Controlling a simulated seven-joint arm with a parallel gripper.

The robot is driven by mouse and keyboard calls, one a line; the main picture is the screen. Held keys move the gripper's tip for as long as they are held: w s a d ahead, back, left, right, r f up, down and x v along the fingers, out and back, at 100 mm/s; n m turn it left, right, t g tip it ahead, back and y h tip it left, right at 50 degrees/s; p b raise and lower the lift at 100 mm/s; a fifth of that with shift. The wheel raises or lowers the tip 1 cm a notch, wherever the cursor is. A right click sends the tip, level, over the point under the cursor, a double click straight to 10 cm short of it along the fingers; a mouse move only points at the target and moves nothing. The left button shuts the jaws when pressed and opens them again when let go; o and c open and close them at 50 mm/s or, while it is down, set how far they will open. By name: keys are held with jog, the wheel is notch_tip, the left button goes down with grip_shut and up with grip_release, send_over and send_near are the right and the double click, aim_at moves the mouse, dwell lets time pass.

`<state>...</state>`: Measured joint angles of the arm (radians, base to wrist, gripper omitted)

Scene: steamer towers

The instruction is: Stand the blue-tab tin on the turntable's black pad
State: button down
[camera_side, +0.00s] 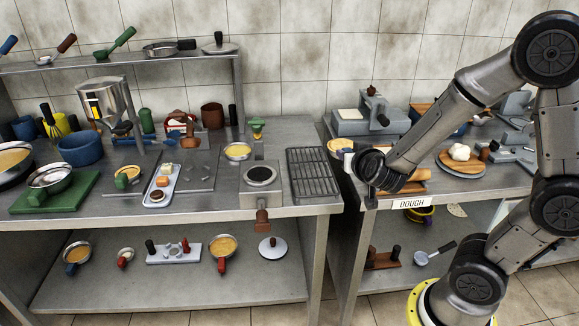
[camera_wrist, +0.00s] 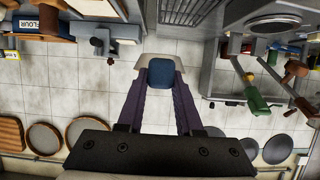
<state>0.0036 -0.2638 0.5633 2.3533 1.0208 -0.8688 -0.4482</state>
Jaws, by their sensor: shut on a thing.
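My gripper (camera_wrist: 160,88) is shut on the blue-tab tin (camera_wrist: 160,77), seen from above in the wrist view as a blue patch with a pale edge between the two fingers. The tin is held over the gap between the benches, with floor tiles behind it. In the side view my wrist is beside the front of the right bench, and the tin cannot be made out clearly there. The turntable (camera_side: 246,187) is a grey box on the left bench with a round black pad (camera_side: 260,174) on top. The pad looks empty and also shows in the wrist view (camera_wrist: 272,28).
A wire rack (camera_side: 313,172) lies between the turntable and the gap. A red-brown handle (camera_side: 262,220) sticks out at the turntable's front, and a green-topped item (camera_side: 257,128) stands behind it. A white tray of food (camera_side: 161,188) lies to its left. The right bench is crowded.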

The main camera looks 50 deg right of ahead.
dwell(0.4)
jog(key=shift+d+r, duration=0.1)
jog(key=shift+r, duration=0.1)
jog(key=s+a+f+n+t+y, duration=0.1)
jog(key=a+f+n+y, duration=0.1)
jog(key=a, duration=0.4)
jog(key=s+a+f+n+t+y, duration=0.1)
jog(key=a+f+n, duration=0.1)
jog(key=a+f, duration=0.2)
jog(key=a, duration=0.3)
jog(key=shift+s+t+y, duration=0.25)
jog(key=shift+t+y, duration=0.15)
jog(key=shift+w, duration=0.15)
send_near(260, 175)
jog(key=w, duration=0.1)
jog(key=w+d+r, duration=0.1)
jog(key=w+r, duration=0.1)
jog(key=shift+w+d+r, duration=0.15)
jog(key=shift+w+d, duration=0.05)
jog(key=shift+d, duration=0.15)
jog(key=shift+f, duration=0.6)
jog(key=shift+f, duration=0.5)
